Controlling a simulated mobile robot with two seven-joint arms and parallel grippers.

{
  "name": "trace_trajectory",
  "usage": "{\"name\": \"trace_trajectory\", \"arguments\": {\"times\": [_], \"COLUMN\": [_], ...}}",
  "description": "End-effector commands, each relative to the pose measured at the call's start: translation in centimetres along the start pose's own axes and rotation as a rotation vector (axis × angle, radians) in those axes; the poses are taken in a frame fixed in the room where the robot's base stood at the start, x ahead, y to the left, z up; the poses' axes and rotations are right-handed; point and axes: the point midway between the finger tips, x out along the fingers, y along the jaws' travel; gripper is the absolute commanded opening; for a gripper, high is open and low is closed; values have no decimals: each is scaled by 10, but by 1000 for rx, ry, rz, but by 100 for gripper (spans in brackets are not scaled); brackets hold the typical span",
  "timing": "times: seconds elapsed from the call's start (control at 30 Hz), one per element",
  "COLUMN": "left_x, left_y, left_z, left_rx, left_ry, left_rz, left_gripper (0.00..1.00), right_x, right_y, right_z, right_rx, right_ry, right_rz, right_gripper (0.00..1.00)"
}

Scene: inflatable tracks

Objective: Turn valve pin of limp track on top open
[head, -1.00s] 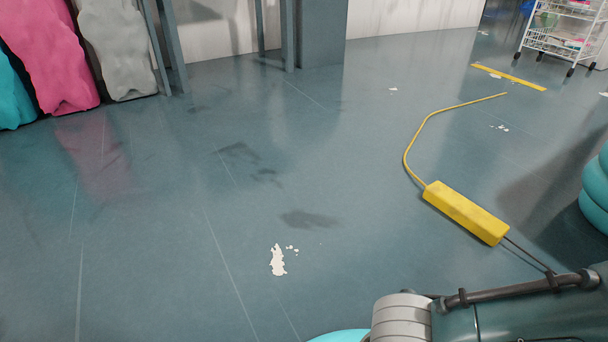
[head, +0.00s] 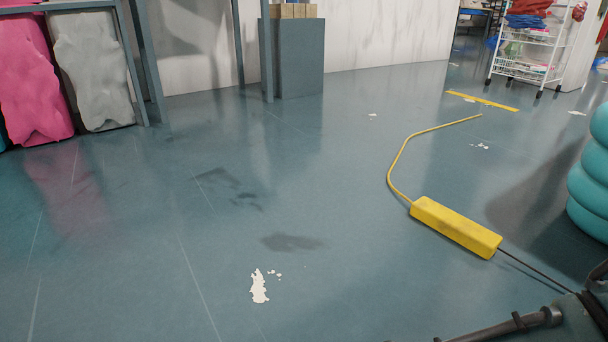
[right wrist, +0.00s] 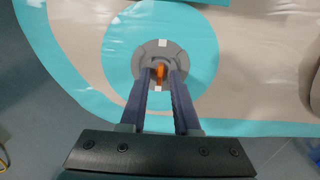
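The limp track (right wrist: 255,65), teal and beige, fills most of the right wrist view. A round grey valve (right wrist: 150,55) with white marks sits inside a teal ring on it. The orange valve pin (right wrist: 161,72) stands at the valve's middle. My right gripper (right wrist: 161,76) is over the valve with its two fingers apart, one on each side of the pin. A narrow gap shows between the fingers; contact with the pin cannot be told. The head view does not show the valve. My left gripper is in neither view.
In the head view a yellow box (head: 455,227) with a cable lies on the floor. Stacked teal inflatable rings (head: 590,185) stand at the right edge. A white cart (head: 527,55) is at the back right, and a rack with pink (head: 32,80) and grey pieces (head: 93,70) at the left. Mid-floor is mostly clear.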

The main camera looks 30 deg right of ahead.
Motion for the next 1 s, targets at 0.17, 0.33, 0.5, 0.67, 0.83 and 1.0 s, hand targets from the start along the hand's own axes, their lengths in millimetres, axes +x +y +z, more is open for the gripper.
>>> {"name": "trace_trajectory", "arguments": {"times": [0.17,0.33,0.5,0.67,0.83,1.0], "left_x": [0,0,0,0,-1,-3], "left_y": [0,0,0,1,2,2], "left_z": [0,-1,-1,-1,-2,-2], "left_rx": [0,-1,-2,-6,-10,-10], "left_ry": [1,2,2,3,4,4], "left_rz": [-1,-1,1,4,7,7], "left_gripper": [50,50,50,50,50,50], "right_x": [0,0,0,0,0,0], "right_y": [0,0,0,0,0,0], "right_z": [0,0,0,0,1,2], "right_rx": [0,0,0,0,-9,-53], "right_ry": [0,-1,-1,-1,-2,-3], "right_rz": [0,0,0,1,1,1], "right_gripper": [9,0,0,0,0,0]}}
